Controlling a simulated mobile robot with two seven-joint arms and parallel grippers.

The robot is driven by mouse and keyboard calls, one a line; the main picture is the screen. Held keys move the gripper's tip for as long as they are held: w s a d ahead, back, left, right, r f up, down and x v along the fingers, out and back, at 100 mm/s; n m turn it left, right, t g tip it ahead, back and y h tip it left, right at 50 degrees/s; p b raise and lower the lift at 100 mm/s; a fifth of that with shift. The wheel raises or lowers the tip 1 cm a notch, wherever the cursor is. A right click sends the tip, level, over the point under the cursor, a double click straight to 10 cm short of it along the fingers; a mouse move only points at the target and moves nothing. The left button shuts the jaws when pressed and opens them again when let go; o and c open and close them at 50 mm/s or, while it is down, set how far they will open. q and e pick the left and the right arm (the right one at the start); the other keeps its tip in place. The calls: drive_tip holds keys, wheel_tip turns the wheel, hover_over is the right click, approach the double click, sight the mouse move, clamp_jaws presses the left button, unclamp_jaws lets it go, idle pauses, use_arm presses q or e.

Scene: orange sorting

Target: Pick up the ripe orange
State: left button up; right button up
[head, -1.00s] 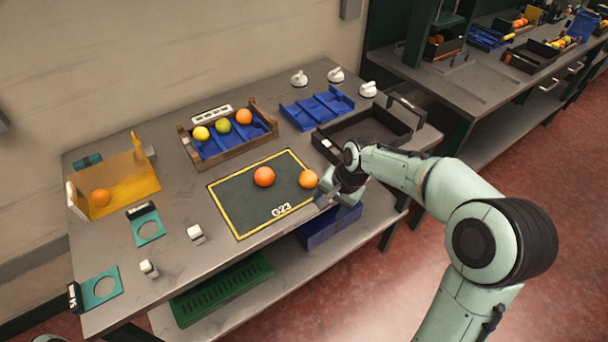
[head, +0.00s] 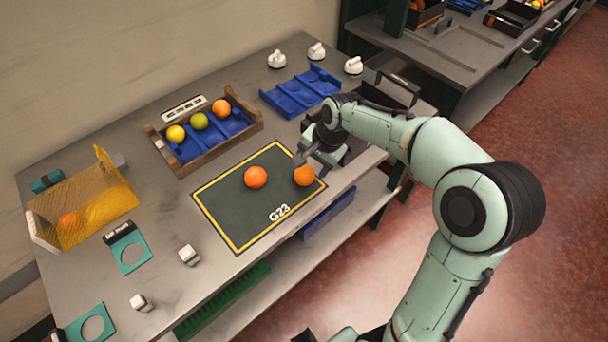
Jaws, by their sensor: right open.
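Two oranges lie on the dark green, yellow-edged mat (head: 232,208) marked G23: one near its middle (head: 256,177), one at its right edge (head: 304,175). Both have full orange skin. My right gripper (head: 309,158) is open just above and behind the right-edge orange, its fingers close to the fruit and partly overlapping it. Whether they touch it I cannot tell. A wooden crate (head: 188,166) with blue inserts holds a yellow fruit (head: 176,134), a green one (head: 200,121) and an orange one (head: 221,108). My left gripper does not show.
Another orange (head: 70,221) sits behind a yellow mesh guard (head: 105,212) at left. A blue tray (head: 300,92) and white knobbed objects (head: 316,52) stand at the back. Small white blocks (head: 188,254) and teal ring plates (head: 131,254) lie at front left.

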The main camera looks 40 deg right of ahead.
sight(307, 171)
drive_tip(key=x, duration=0.5)
drive_tip(key=shift+w+a+f, duration=0.15)
drive_tip(key=shift+f, duration=0.1)
drive_tip(key=c, duration=0.7)
drive_tip(key=shift+r, duration=0.1)
